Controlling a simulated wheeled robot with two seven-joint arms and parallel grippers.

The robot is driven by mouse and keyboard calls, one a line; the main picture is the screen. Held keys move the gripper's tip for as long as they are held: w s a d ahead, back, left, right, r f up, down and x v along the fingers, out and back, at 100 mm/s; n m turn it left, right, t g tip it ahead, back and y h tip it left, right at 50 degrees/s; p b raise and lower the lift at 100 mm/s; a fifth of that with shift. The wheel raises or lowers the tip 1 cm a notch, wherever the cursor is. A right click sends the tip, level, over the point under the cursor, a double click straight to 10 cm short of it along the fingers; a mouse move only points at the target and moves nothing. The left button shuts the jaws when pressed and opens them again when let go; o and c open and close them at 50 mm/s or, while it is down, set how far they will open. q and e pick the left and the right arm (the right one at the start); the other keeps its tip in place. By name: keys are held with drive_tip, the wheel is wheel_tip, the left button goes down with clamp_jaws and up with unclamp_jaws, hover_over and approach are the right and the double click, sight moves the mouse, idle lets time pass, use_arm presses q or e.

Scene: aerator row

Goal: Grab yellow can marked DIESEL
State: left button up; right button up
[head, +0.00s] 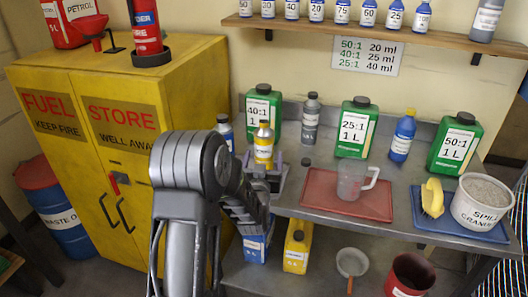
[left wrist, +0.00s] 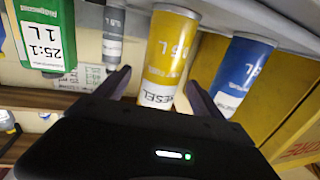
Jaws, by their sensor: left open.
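The yellow can (head: 263,146) stands upright on the grey bench, with a blue bottle to its left and a grey bottle to its right. In the left wrist view the picture is turned over, and the yellow can (left wrist: 168,55) shows label letters ending in "ESEL". My left gripper (head: 264,163) is open in front of the can, at its lower part. In the left wrist view the fingers of my left gripper (left wrist: 159,82) lie on either side of the can, with gaps visible. Contact is not visible. My right gripper is not in view.
A blue bottle (head: 224,132) and a grey bottle (head: 310,118) flank the can closely. A green 40:1 jug (head: 260,104) stands behind. A red tray (head: 340,203) with a clear jug (head: 352,180) lies to the right. The yellow fuel cabinet (head: 185,88) is left.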

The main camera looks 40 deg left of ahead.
sight(264, 151)
use_arm(q)
drive_tip(key=p+x, duration=0.1)
drive_tip(key=x, duration=0.2)
drive_tip(key=shift+w+a+r, duration=0.1)
drive_tip(key=shift+w+a, duration=0.15)
drive_tip(key=shift+w, duration=0.05)
drive_tip(key=shift+c, duration=0.3)
drive_tip(key=c, duration=1.5)
